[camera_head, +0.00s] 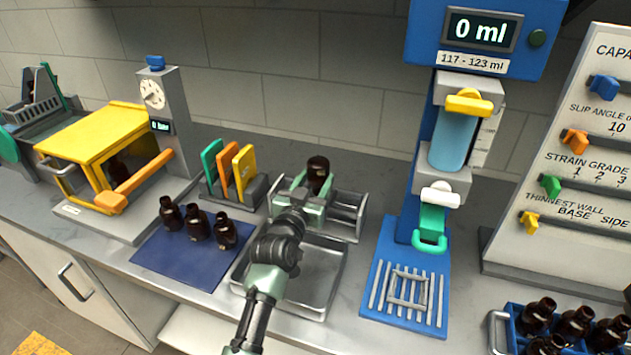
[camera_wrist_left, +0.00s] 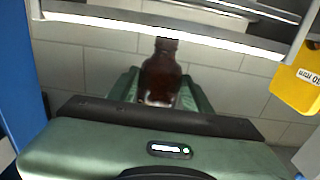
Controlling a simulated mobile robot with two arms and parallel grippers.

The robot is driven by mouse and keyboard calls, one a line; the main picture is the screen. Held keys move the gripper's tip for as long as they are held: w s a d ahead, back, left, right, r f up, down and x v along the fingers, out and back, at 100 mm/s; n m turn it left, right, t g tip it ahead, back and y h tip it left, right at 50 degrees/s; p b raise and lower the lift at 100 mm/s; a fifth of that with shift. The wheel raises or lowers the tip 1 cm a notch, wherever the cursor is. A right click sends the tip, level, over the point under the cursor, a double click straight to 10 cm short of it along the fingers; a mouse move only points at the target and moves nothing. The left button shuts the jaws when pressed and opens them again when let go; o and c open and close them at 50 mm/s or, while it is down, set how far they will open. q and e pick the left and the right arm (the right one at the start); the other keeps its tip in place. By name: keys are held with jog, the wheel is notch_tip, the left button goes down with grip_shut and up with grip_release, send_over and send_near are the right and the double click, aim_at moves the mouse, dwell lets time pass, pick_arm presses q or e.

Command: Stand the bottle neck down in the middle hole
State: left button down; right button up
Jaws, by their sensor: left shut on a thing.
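My left gripper (camera_head: 304,200) is shut on a brown amber bottle (camera_head: 318,172) over the metal rack (camera_head: 349,212) at the back of the sink tray. The bottle's wide base is up in the head view. In the left wrist view, where the picture is upside down, the bottle (camera_wrist_left: 160,78) sits between the green fingers (camera_wrist_left: 165,92) with its neck toward the rack's metal rail (camera_wrist_left: 170,28), so its neck points down. The rack's holes are mostly hidden by my gripper, and I cannot tell whether the neck is in one. My right gripper is not in view.
A metal basin (camera_head: 312,278) lies in front of the rack. Coloured cards (camera_head: 228,172) stand left of it. Several bottles (camera_head: 197,224) stand on a blue mat (camera_head: 180,262). A blue filling station (camera_head: 408,240) is at right, and a blue crate (camera_head: 513,332) of bottles is lower right.

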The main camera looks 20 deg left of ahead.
aim_at(316, 193)
pick_arm(q)
jog(key=shift+f+b, duration=0.9)
jog(key=shift+f, duration=0.1)
jog(key=shift+f+b, duration=0.7)
jog(key=shift+f, duration=0.5)
grip_release()
